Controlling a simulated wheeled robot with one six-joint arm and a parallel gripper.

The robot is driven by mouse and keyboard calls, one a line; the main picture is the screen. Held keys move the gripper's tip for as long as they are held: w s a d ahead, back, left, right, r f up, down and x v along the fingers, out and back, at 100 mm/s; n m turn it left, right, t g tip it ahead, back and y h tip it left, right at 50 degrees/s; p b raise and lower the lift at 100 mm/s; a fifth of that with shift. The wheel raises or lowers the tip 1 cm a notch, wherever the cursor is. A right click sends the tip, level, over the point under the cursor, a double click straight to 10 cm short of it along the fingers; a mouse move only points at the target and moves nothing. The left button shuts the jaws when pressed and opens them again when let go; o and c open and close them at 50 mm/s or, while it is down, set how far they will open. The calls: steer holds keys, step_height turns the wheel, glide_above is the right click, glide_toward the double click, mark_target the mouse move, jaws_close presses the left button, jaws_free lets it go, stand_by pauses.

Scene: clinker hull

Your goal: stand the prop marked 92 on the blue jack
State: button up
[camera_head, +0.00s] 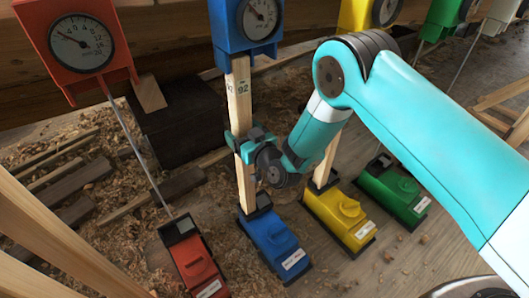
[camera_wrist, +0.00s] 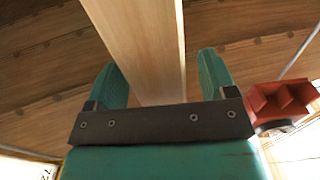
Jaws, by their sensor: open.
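The prop marked 92 (camera_head: 241,95) is a pale wooden post. It stands nearly upright on the blue jack (camera_head: 272,243), its foot at the jack's dark seat and its top at the underside of the blue gauge housing (camera_head: 246,25). My gripper (camera_head: 246,148) is open around the prop's middle. In the wrist view the prop (camera_wrist: 145,50) lies between the fingers of my gripper (camera_wrist: 163,80), with a narrow gap on each side. The exact contact at the foot is too small to tell.
A red jack (camera_head: 195,258) with a rod stands left under a red gauge (camera_head: 82,45). A yellow jack (camera_head: 342,215) with a prop and a green jack (camera_head: 393,190) stand to the right. A dark block (camera_head: 175,120) and loose planks lie behind. A red part (camera_wrist: 283,103) is near my right finger.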

steer(key=b+v, duration=1.7)
steer(key=b, duration=0.7)
steer(key=shift+d, duration=0.1)
